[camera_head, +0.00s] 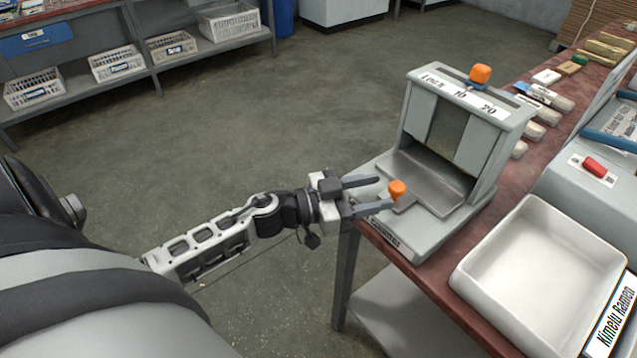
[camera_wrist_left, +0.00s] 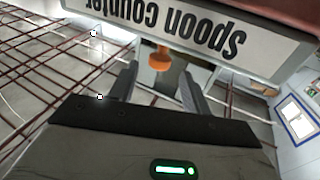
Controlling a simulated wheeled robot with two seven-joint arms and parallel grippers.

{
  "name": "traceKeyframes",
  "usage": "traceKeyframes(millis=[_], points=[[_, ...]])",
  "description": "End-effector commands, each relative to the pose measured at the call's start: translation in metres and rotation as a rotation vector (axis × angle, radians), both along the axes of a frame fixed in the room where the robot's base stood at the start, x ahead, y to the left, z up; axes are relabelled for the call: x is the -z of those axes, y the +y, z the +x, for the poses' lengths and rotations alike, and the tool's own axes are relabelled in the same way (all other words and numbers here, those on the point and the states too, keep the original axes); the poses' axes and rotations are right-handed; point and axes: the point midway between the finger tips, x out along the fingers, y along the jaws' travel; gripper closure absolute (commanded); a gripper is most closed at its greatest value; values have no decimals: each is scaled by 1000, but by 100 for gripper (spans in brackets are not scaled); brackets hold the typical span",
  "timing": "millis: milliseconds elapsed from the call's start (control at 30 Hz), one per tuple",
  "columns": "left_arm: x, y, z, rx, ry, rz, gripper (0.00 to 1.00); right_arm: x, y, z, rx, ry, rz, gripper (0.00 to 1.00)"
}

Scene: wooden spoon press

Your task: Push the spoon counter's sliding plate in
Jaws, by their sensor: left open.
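The spoon counter (camera_head: 505,112) is a grey box-like press standing on the red-brown table. Its sliding plate (camera_head: 403,203) sticks out at the front left and carries an orange knob (camera_head: 397,189). A second orange knob (camera_head: 480,73) is on top of the counter. My left gripper (camera_head: 378,193) is open in front of the plate, its two fingers pointing at the counter with the knob near their tips. The left wrist view shows the orange knob (camera_wrist_left: 159,58) beyond and between the open fingers (camera_wrist_left: 158,75), under the "Spoon counter" label (camera_wrist_left: 175,25). My right gripper is not in view.
A white tray (camera_head: 470,262) stands right of the counter on the table (camera_head: 437,287). A grey machine with a red switch (camera_head: 595,168) is farther right. Small packs lie behind the counter. Shelves with white baskets (camera_head: 117,62) stand at the back left. Open floor lies between.

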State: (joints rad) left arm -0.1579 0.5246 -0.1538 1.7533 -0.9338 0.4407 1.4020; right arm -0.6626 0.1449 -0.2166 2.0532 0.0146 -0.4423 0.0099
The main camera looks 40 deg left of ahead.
Motion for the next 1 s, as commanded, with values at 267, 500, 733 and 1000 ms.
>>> traceKeyframes(millis=[267, 500, 733, 1000], points=[[3, 41, -54, 0, 5, 2, 52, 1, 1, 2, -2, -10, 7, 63], [1, 61, -80, 0, 1, 1, 52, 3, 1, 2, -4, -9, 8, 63], [-1, 65, -85, 2, -2, 0, 52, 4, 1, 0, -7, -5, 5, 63], [2, 63, -84, -31, -4, -6, 52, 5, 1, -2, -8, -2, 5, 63]])
